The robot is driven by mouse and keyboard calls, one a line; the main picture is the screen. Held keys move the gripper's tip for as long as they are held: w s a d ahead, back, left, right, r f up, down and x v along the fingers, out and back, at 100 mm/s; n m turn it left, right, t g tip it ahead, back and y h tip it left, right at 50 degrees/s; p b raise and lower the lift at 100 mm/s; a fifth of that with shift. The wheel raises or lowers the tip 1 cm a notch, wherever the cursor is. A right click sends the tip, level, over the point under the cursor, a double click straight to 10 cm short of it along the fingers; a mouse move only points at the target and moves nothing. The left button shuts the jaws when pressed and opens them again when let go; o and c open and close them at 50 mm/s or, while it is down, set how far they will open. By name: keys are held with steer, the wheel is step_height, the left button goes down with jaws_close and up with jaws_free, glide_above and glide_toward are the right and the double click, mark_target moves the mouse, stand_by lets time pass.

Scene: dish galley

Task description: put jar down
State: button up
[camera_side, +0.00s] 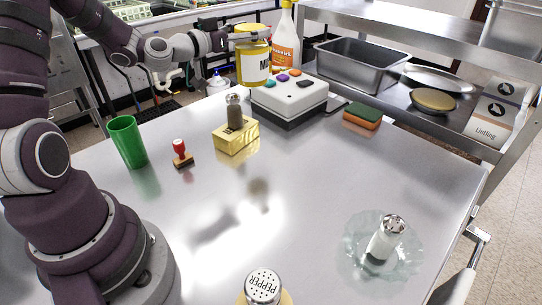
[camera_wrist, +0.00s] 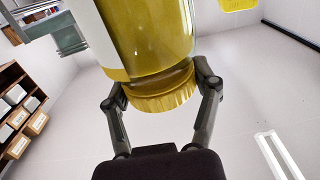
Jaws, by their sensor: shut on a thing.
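The jar (camera_side: 253,68) is yellow with a white label and a yellow lid. It is at the far side of the metal table, just behind the button box. My gripper (camera_side: 250,36) is shut on the jar around its lid end, reaching in from the left. In the wrist view the jar (camera_wrist: 150,45) fills the top middle, and my gripper (camera_wrist: 165,85) has one finger on each side of the ribbed lid. I cannot tell whether the jar's base touches the table.
A white box with coloured buttons (camera_side: 289,96) and an orange-white bottle (camera_side: 285,45) are close to the jar. A gold block (camera_side: 237,139) bears a shaker. A green cup (camera_side: 127,141), red stamp (camera_side: 181,154), sponge (camera_side: 361,118) and glass dish (camera_side: 412,257) stand around the clear table middle (camera_side: 300,175).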

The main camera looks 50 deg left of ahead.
steer(key=w+a+n+g+y, duration=0.1)
steer(key=w+a+n+y, duration=0.1)
steer(key=a+n+y, duration=0.5)
steer(key=s+a+f+g+y, duration=0.1)
steer(key=a+f+g+y, duration=0.25)
steer(key=a+f, duration=0.25)
steer(key=s+a+f+n+g+y, duration=0.35)
steer(key=s+a+n+g, duration=0.2)
steer(key=s+g, duration=0.2)
steer(key=s+a+f+n+g+y, duration=0.2)
steer(key=s+a+n+g+y, duration=0.2)
steer(key=s+n+g, duration=0.3)
steer(key=s+r+n+g+h, duration=0.1)
steer(key=s+r+n+g, duration=0.2)
steer(key=s+r+g, duration=0.3)
step_height(320, 180, down, 10)
steer(key=shift+w+a, duration=0.15)
steer(key=shift+a, duration=0.15)
steer(key=o, duration=1.2)
